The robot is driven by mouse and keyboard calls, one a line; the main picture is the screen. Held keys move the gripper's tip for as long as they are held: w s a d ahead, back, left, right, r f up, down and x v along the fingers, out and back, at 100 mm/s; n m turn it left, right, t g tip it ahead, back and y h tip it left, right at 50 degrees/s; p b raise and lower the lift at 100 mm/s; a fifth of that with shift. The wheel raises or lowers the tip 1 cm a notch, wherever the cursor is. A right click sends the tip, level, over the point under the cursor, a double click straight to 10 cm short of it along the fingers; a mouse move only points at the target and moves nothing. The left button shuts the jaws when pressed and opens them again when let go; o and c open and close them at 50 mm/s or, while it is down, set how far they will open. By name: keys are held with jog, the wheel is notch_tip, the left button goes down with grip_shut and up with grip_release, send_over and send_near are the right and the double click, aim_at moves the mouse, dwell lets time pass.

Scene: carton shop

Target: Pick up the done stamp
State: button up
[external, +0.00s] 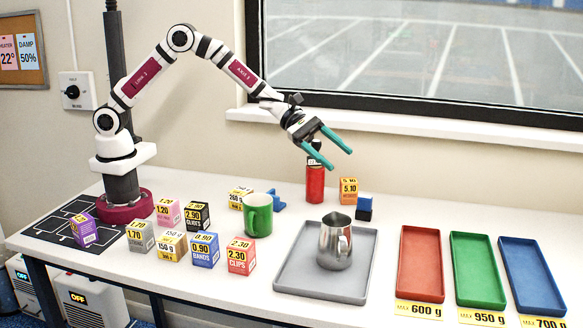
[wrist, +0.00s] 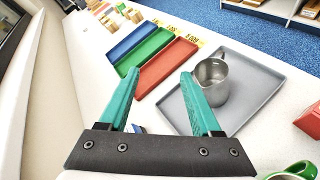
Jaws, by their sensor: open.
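My gripper (external: 341,160) has teal fingers spread apart with nothing between them. It hangs in the air above the back of the table, in front of the window sill. In the wrist view the open fingers (wrist: 160,73) point toward the trays. No label reading "done" is legible. A small dark block with a blue part (external: 365,208) stands at the back, right of the yellow 5.10 box; it may be the stamp. A blue object (external: 277,201) sits partly hidden behind the green mug and may be another stamp. A blue bit (wrist: 138,129) shows between the fingers' bases in the wrist view.
A grey tray (external: 292,285) holds a steel pitcher (external: 335,248). A green mug (external: 258,222) and several price boxes stand left. Red (external: 421,265), green (external: 485,272) and blue (external: 532,277) trays lie right.

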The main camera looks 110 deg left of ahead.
aim_at(365, 196)
jog(key=w+a+f+n+t+y, duration=0.2)
jog(key=w+a+f+n+y, duration=0.25)
jog(key=a+f+n, duration=0.65)
jog(key=shift+m, duration=0.4)
jog(key=f, duration=0.4)
jog(key=shift+w+a+f, duration=0.1)
jog(key=shift+a+f, duration=0.25)
jog(key=shift+a, duration=0.05)
jog(key=shift+x, duration=1.5)
grip_shut()
